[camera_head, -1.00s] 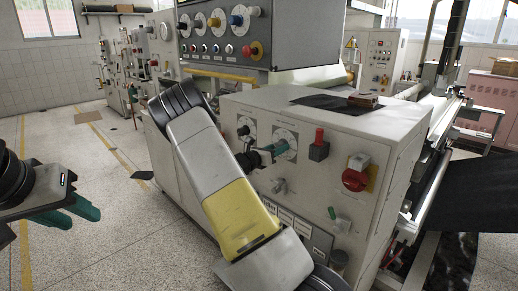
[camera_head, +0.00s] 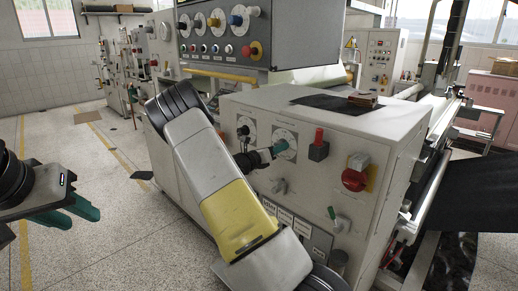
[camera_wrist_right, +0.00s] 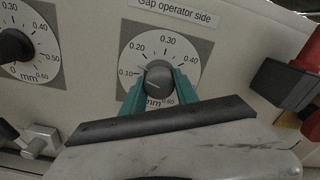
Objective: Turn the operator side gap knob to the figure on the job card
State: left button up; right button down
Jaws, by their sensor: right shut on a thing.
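The operator side gap knob (camera_wrist_right: 158,80) is a dark round knob on a white dial, under a label reading "Gap operator side" (camera_wrist_right: 172,12). My right gripper (camera_wrist_right: 158,92) is shut on it, one teal finger on each side. The dial's figures run from 0.10 past 0.30; I cannot read the exact setting. In the head view the same dial (camera_head: 287,139) is partly hidden by my right gripper (camera_head: 275,152). My left gripper (camera_head: 84,213) is open and empty at the far left, away from the machine. I cannot make out a job card.
A second, similar dial (camera_wrist_right: 22,48) with a black knob is left of the gripped one. A red switch (camera_head: 319,142) stands just right of it, and a red rotary switch (camera_head: 355,179) further right. A dark sheet (camera_head: 325,102) lies on the cabinet top.

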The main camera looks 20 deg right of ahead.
jog(key=c, duration=0.9)
grip_release()
jog(key=shift+c, duration=0.2)
jog(key=v, duration=0.8)
jog(key=s+a+m+g+y, duration=0.2)
jog(key=s+m+g+y, duration=0.6)
jog(key=s+m, duration=0.85)
jog(key=s+a+r+m+t+y, duration=0.3)
jog(key=s+a+r+m+y, duration=0.2)
jog(key=s+a, duration=0.3)
jog(key=s+a+r+m+t+y, duration=0.4)
jog(key=s+a+r, duration=0.4)
jog(key=a, duration=0.3)
jog(key=shift+m+y, duration=0.85)
jog(key=shift+y, duration=0.05)
